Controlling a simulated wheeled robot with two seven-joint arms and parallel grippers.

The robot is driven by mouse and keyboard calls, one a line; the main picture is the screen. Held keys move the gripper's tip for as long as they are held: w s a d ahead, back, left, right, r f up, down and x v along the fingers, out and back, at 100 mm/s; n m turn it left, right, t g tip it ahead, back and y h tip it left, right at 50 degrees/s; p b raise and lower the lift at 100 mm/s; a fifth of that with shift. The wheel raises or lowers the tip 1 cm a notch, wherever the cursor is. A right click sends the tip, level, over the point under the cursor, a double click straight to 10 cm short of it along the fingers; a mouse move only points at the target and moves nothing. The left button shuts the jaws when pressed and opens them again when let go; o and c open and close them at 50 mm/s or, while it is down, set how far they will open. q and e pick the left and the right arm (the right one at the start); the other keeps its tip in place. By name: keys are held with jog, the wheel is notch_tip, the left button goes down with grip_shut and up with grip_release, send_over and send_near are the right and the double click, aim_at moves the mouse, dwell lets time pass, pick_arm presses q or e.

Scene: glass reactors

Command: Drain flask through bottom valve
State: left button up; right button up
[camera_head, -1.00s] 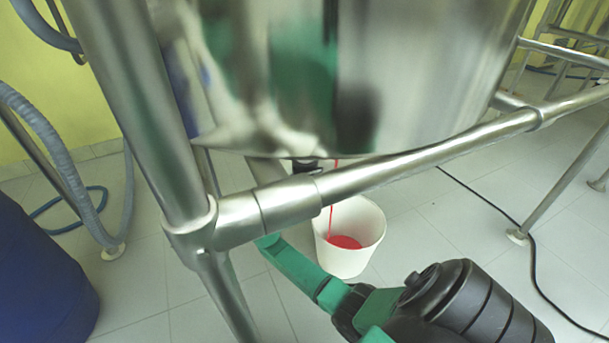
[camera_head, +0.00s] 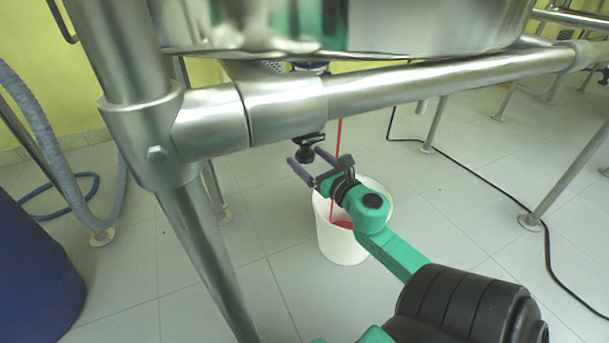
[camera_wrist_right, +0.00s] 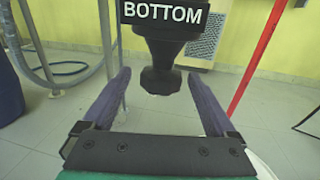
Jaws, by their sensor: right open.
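The bottom valve's black handle (camera_head: 305,150) hangs under the steel frame pipe; in the right wrist view its knob (camera_wrist_right: 160,75) shows below a label reading "BOTTOM". My right gripper (camera_head: 306,163) is open just below it, its two fingers on either side of the knob in the wrist view, with gaps on both sides. A thin red stream (camera_head: 338,140) falls into a white bucket (camera_head: 345,246) on the floor; it also shows in the wrist view (camera_wrist_right: 258,55). Red liquid (camera_head: 341,224) lies inside the bucket. The steel vessel (camera_head: 420,25) fills the top; I cannot see its contents. My left gripper is not in view.
A thick steel pipe (camera_head: 430,85) crosses above my right gripper, joined to a post (camera_head: 120,50) at left. A blue drum (camera_head: 35,270) and grey hose (camera_head: 55,150) stand at left. A black cable (camera_head: 480,185) lies on the tiled floor at right.

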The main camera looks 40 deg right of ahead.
jog(key=s+d+r+m+g+h+p, duration=0.2)
jog(key=s+m+g+h+p, duration=0.15)
jog(key=s+m+p, duration=0.7)
jog(key=s+a+f+m+g+y+p, duration=0.25)
jog(key=a+f+m+g+p, duration=0.7)
jog(key=m, duration=0.85)
jog(key=s+a+f+m+g+y+p, duration=0.1)
jog(key=s+a+m+y+p, duration=0.1)
jog(key=a, duration=0.4)
jog(key=s+a+m+g+y+p, duration=0.2)
jog(key=s+a+p, duration=0.2)
jog(key=a+p, duration=0.1)
jog(key=shift+a+f, duration=0.35)
jog(key=shift+f, duration=0.05)
